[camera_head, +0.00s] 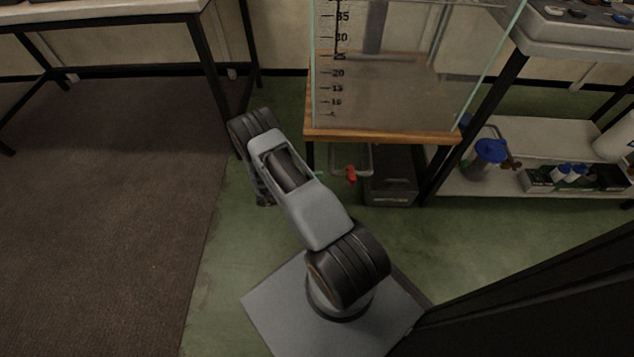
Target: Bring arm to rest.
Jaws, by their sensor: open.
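My arm (311,207) rises from its base plate and leans up and left, ending in view at a dark joint (253,126). A short dark part of it hangs below that joint, largely hidden behind the grey link. I cannot make out my gripper or its fingers. The arm appears clear of the glass tank (390,95), which stands on a wooden-topped stand (385,136) to the right of that joint.
A red-handled valve (351,175) and a dark box (391,178) are under the tank. A shelf (470,185) with a blue-topped item (490,150) stands at right. A table (110,17) is at upper left. Brown carpet (110,210) lies open at left.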

